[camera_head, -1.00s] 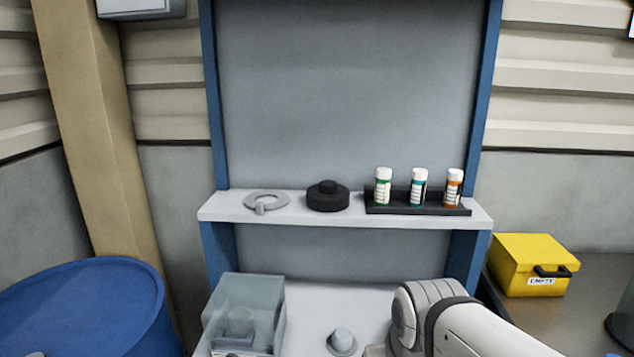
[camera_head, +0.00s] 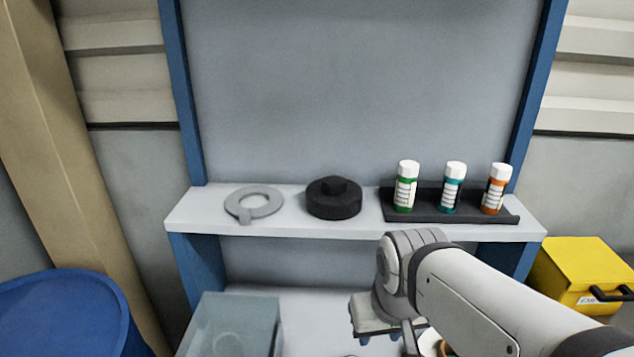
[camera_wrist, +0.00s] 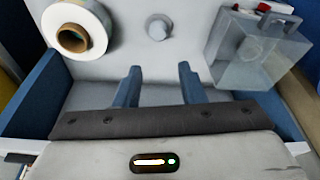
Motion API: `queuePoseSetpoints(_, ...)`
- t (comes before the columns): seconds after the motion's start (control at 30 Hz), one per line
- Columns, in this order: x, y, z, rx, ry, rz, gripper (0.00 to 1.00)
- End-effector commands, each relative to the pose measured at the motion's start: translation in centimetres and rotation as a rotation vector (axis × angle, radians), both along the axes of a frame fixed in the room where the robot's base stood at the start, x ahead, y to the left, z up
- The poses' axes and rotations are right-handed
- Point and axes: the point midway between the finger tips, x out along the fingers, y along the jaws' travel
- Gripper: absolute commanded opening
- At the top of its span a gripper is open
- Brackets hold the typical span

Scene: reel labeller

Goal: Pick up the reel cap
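A black round cap with a raised knob (camera_head: 333,198), which looks like the reel cap, sits on the middle of the shelf in the head view. It does not show in the wrist view. My gripper (camera_wrist: 160,76) is open in the wrist view, with nothing between its two blue fingers. It is over the worktop below the shelf, apart from the black cap. A white label reel with a brown core (camera_wrist: 73,38) and a grey round knob (camera_wrist: 158,28) are on the worktop ahead of the fingers.
A flat grey ring with a tab (camera_head: 254,204) lies left of the cap. A black tray (camera_head: 450,211) with three white-capped vials stands right of it. A clear box (camera_head: 232,325) is on the worktop at left. A yellow box (camera_head: 580,272) is at right.

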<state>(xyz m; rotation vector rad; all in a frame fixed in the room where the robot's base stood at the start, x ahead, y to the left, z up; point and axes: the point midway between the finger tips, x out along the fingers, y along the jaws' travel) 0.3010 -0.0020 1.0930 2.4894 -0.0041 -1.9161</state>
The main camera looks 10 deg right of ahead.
Motion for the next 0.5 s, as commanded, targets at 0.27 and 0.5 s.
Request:
queuePoseSetpoints(0.27, 1.3, 0.0, 1.0, -0.004, -0.006, -0.012, 0.51)
queuePoseSetpoints(0.5, 10.8, 0.4, 6.9, -0.033, -0.066, -0.111, 0.71)
